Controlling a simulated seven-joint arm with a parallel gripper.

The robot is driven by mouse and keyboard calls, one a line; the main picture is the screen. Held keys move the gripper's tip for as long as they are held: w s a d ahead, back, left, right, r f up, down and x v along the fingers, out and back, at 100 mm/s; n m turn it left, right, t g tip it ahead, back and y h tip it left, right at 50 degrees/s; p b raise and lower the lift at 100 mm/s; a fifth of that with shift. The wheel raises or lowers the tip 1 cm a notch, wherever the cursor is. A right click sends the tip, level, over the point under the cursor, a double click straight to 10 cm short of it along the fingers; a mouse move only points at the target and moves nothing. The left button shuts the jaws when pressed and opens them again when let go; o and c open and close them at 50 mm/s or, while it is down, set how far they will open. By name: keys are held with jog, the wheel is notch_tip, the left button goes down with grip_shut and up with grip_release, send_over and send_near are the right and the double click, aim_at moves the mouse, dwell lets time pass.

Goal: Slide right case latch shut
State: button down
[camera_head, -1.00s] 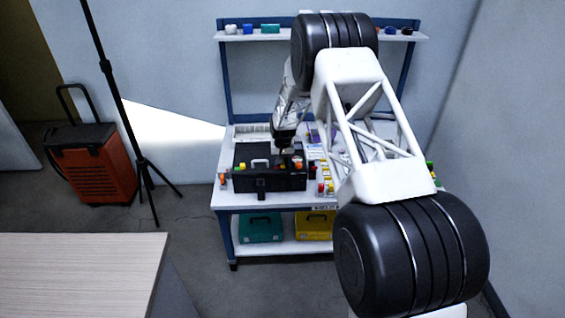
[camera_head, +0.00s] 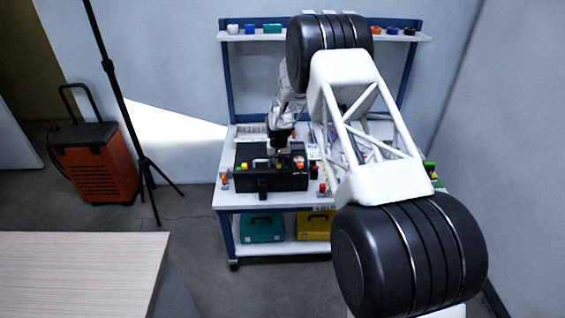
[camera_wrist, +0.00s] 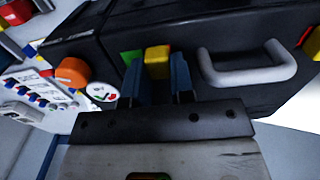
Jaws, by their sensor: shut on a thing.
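The black case (camera_head: 272,181) sits on the workbench, and its top also shows in the wrist view (camera_wrist: 105,35). The right latch is a yellow block (camera_wrist: 157,56) between the pale handle (camera_wrist: 250,75) and an orange knob (camera_wrist: 72,72). My gripper (camera_wrist: 160,64) has its two blue fingers on either side of the yellow latch, shut on it. A green patch (camera_wrist: 129,56) shows beside the latch on the orange-knob side, and a thin red sliver shows at its other side. In the head view my gripper (camera_head: 281,150) is low over the case, hiding the latch.
A second latch with red and yellow (camera_wrist: 312,42) lies beyond the handle. A small round white tag or dial (camera_wrist: 101,92) is near the orange knob. Small coloured parts stand right of the case. Teal (camera_head: 262,229) and yellow (camera_head: 316,224) boxes sit on the lower shelf.

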jog(key=shift+a, duration=0.2)
jog(key=c, duration=1)
grip_release()
jog(key=shift+o, duration=0.2)
jog(key=shift+d, duration=1.2)
jog(key=shift+d+r, duration=0.1)
jog(key=shift+r, duration=0.25)
jog(key=s+d+r, duration=0.1)
jog(key=s+r, duration=0.3)
jog(key=r, duration=0.4)
jog(key=s+d+r, duration=0.2)
jog(key=s+r, duration=0.3)
jog(key=r, duration=0.4)
jog(key=s+d+r, duration=0.2)
jog(key=s+r, duration=0.2)
jog(key=r, duration=0.5)
jog(key=shift+s+d+r+t, duration=0.15)
jog(key=shift+s+r+t, duration=0.1)
jog(key=shift+s+t, duration=0.15)
